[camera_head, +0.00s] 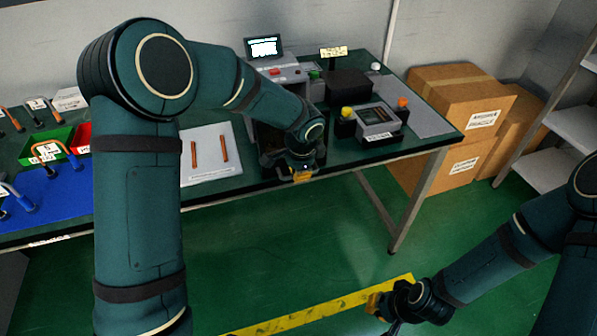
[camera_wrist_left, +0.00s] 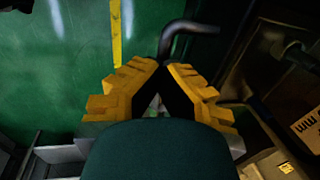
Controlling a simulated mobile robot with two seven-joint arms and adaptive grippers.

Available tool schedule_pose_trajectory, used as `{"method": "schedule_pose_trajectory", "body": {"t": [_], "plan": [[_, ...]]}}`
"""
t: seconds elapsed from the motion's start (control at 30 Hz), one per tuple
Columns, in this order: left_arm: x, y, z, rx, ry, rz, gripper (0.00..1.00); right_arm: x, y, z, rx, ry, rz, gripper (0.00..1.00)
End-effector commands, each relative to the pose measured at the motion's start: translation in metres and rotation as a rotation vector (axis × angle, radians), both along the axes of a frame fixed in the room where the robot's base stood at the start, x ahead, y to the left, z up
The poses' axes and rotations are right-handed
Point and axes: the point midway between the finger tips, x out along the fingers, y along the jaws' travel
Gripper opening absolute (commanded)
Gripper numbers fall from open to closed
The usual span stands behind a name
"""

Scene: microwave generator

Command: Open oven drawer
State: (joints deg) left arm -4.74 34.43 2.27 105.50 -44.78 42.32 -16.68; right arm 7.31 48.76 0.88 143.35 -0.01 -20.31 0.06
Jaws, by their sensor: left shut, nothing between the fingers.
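The oven (camera_head: 278,75) is a grey unit with a red button and a screen on top, on the green table. Its dark front (camera_head: 268,138) is largely hidden behind my left arm. My left gripper (camera_head: 301,177) is at the table's front edge, just in front of the oven. In the left wrist view, its yellow fingers (camera_wrist_left: 162,68) are shut with nothing between them. A dark bent bar handle (camera_wrist_left: 188,27) ends close by the fingertips; I cannot tell whether they touch. My right gripper (camera_head: 376,304) hangs low over the floor, away from the oven; its fingers are too small to read.
A control box (camera_head: 377,117) with yellow and orange knobs stands right of the oven. A white sheet (camera_head: 212,150) with two copper rods lies left. Cardboard boxes (camera_head: 456,95) and a shelf (camera_head: 562,120) stand right. The floor (camera_head: 310,235) before the table is clear.

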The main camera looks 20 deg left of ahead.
Motion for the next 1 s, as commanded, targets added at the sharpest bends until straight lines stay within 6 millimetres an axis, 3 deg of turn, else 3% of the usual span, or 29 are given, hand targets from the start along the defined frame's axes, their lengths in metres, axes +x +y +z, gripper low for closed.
{"method": "schedule_pose_trajectory", "body": {"t": [0.4,0.53,1.0], "plan": [[-0.0033,0.0015,-0.0060,0.003,0.014,0.002,0.00,0.0001,0.0003,-0.0006,0.000,0.000,0.001,0.00],[-0.0028,0.0013,-0.0048,0.002,0.011,0.002,0.41,0.0001,0.0002,-0.0006,0.000,0.000,0.001,0.00],[-0.0007,-0.0001,0.0037,0.000,0.000,0.001,0.41,0.0001,0.0002,0.0000,0.000,0.000,0.001,0.00]]}}
